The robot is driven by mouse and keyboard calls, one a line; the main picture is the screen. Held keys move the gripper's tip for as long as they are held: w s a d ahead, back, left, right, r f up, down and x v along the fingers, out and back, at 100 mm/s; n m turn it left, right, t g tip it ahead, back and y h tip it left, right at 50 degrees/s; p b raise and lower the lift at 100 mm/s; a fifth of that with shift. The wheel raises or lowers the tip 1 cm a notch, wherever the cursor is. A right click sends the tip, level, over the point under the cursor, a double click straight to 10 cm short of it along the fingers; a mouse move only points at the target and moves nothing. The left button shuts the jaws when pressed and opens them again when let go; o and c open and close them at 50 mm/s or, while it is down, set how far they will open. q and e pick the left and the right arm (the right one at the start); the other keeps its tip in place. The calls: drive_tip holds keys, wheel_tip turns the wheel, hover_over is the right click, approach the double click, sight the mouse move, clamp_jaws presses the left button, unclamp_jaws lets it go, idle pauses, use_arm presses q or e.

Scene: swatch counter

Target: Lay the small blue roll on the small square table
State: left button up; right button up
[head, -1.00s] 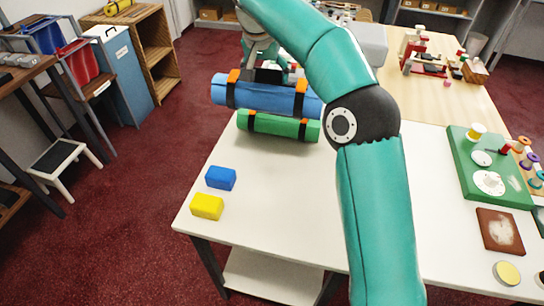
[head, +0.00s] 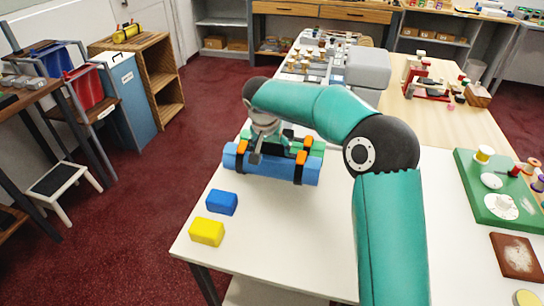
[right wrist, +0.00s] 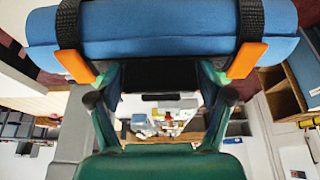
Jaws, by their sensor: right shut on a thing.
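The blue roll (head: 235,160), with black straps and orange clips, is in my right gripper (head: 263,152) over the far left part of the white table (head: 290,235). It also spans the top of the right wrist view (right wrist: 160,30), between the fingers' ends. I cannot tell whether it touches the table. A green roll (head: 318,145) lies just behind it, mostly hidden. I cannot make out a separate small square table with certainty. My left gripper is not in view.
A blue block (head: 222,203) and a yellow block (head: 207,232) lie near the table's left edge. A green board (head: 480,195) with spools is at the right. A black-topped step stool (head: 58,178) stands on the red floor. The table's middle is mostly clear.

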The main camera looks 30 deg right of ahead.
sight(271, 155)
drive_tip(key=shift+f, duration=1.75)
drive_tip(key=shift+f, duration=0.1)
drive_tip(key=o, duration=1.7)
drive_tip(key=shift+v, duration=6.1)
drive_tip(key=shift+d, duration=0.1)
